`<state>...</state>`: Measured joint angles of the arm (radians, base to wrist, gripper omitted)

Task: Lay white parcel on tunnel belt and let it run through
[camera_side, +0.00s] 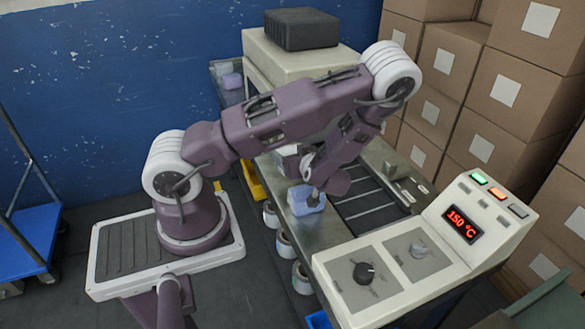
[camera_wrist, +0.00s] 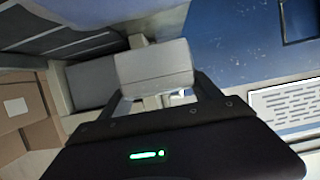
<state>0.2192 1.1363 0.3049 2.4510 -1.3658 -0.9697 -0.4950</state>
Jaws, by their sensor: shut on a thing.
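The white parcel (camera_wrist: 155,65) is a pale block between the two fingers of my gripper (camera_wrist: 160,92) in the wrist view. In the side view it looks bluish white (camera_side: 304,200), at the tip of my gripper (camera_side: 314,188), low over the steel table's left edge. I cannot tell whether it touches the surface. The dark belt (camera_side: 372,205) with pale crossbars lies just right of the parcel. The cream tunnel housing (camera_side: 300,62) stands at the back, with a dark ribbed block on top. My arm hides part of the belt and the tunnel mouth.
A control panel (camera_side: 425,248) with a red 150 °C display stands in front, right of the table. Another pale parcel (camera_side: 231,80) sits at the back left. Several rolls (camera_side: 285,244) hang along the table's left side. Cardboard boxes (camera_side: 510,85) stack at right.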

